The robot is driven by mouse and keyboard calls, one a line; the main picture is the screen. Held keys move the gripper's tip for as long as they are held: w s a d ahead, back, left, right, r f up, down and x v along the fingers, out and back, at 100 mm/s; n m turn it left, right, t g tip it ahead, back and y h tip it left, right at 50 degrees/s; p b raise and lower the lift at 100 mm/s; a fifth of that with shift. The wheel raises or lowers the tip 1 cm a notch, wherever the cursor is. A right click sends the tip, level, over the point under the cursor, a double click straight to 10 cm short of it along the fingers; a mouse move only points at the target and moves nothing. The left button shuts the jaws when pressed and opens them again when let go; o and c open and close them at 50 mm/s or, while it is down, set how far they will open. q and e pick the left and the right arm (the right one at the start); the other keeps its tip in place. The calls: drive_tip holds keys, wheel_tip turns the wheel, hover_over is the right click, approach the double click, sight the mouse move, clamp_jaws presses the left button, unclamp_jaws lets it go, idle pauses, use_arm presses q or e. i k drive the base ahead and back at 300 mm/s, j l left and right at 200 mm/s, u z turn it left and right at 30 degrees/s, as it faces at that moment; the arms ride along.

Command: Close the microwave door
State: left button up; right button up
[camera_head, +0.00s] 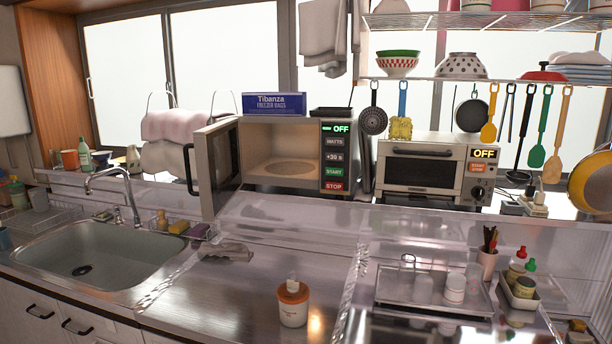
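The microwave (334,158) stands on the raised shelf behind the counter. Its door (220,165) is hinged on the left and swung wide open toward me. A dark handle (188,170) runs along the door's free edge, at its left. The cavity (280,150) is open to view and looks empty apart from a round turntable plate (290,168). The control panel at its right reads OFF. Neither of my grippers shows in this view.
A toaster oven (431,170) stands right of the microwave. A blue freezer bag box (273,104) lies on the microwave. A sink with a faucet (112,192) is at left. An orange-lidded jar (293,303) stands on the front counter. Utensils hang at right.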

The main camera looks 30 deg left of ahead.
sight(218, 157)
drive_tip(key=k+j+u, duration=0.15)
drive_tip(key=j, duration=0.7)
drive_tip(key=k+j+u, duration=0.15)
drive_tip(key=j, duration=0.75)
drive_tip(key=j+u, duration=0.15)
drive_tip(key=j, duration=0.75)
